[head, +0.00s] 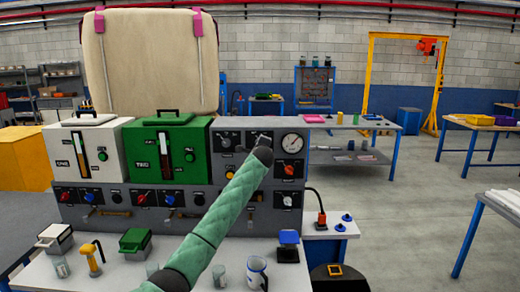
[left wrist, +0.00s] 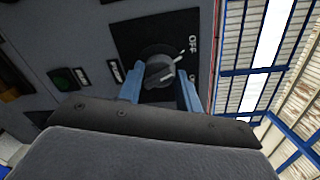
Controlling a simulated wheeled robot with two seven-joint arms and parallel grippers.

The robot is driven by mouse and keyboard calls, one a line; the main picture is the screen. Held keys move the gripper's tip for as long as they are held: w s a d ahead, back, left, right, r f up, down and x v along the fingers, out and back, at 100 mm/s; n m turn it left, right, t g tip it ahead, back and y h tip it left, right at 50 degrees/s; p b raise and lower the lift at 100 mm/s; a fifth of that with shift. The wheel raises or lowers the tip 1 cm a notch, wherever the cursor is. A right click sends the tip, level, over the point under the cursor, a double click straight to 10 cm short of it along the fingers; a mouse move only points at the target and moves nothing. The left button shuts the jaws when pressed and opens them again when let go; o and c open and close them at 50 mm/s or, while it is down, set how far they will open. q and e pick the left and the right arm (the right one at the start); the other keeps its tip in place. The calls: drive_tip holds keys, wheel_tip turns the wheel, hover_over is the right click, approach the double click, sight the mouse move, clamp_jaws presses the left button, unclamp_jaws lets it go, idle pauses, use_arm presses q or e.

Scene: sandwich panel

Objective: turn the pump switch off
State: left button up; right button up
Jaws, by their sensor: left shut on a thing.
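The pump switch is a dark rotary knob (left wrist: 160,72) on a black plate (left wrist: 137,38) in the left wrist view. White "OFF" lettering stands beside the knob, and a second label below it is partly hidden by a finger. A white mark on the knob slants toward the OFF side; its exact setting is hard to tell. My left gripper (left wrist: 160,92) has its blue fingers on either side of the knob and is shut on it. In the head view my left gripper (head: 264,141) is at the grey upper panel, left of the gauge, and covers the switch. My right gripper is out of view.
A round gauge (head: 291,143) and an orange-red knob (head: 289,169) are right of the gripper. A green tank unit (head: 147,153) and a white one (head: 85,150) stand left. Several knobs line the lower panel. A mug (head: 257,273) and glasses stand on the bench front.

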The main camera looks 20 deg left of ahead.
use_arm(q)
drive_tip(key=shift+n+b, duration=0.3)
drive_tip(key=shift+n, duration=0.5)
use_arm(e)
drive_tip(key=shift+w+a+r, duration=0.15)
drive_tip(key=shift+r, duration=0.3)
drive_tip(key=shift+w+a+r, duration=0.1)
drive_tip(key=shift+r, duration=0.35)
use_arm(q)
drive_tip(key=shift+a, duration=0.1)
drive_tip(key=o, duration=1)
drive_tip(key=b+v, duration=0.3)
drive_tip(key=v, duration=0.4)
drive_tip(key=shift+s, duration=0.4)
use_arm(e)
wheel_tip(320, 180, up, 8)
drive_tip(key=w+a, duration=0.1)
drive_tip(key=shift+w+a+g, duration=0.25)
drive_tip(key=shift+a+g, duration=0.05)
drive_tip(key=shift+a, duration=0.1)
